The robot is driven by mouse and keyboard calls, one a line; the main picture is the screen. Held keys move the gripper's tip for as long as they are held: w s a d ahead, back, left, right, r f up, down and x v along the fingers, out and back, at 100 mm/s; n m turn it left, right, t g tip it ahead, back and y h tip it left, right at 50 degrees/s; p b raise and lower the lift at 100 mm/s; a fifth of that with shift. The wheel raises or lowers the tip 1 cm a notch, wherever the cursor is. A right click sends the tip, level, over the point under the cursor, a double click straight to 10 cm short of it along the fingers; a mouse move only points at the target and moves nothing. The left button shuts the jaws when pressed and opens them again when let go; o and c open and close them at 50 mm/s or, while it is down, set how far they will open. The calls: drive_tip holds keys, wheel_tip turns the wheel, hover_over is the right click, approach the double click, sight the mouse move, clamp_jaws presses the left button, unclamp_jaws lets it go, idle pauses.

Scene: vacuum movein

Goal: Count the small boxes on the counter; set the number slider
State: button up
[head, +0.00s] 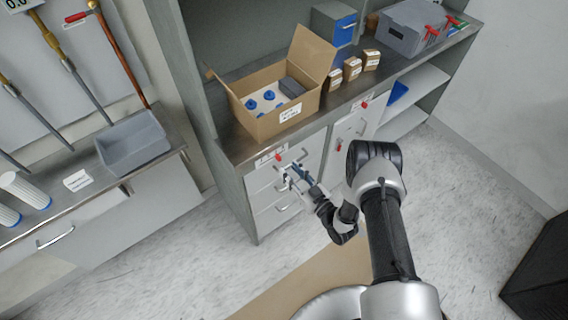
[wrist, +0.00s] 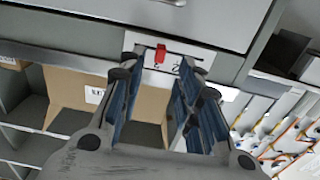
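Three small brown boxes with white labels stand in a row on the counter (head: 321,112): a left one (head: 335,81), a middle one (head: 352,70) and a right one (head: 371,60). On the cabinet front below the counter, a white strip carries a red slider knob (head: 278,157). In the wrist view a red knob (wrist: 160,54) on a white marked plate lies between and beyond my fingertips. My gripper (head: 293,176) is in front of the drawers, just below the strip. In the wrist view its blue-padded fingers (wrist: 159,72) are apart with nothing between them.
An open cardboard box (head: 275,118) with blue-topped items stands on the counter's left end. A grey case (head: 405,28) with red-handled tools is farther right. A second red knob (head: 364,104) is on the cabinet front. A grey bin (head: 132,147) stands on the left bench.

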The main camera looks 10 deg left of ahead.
drive_tip(key=v, duration=0.5)
drive_tip(key=shift+s+d, duration=0.3)
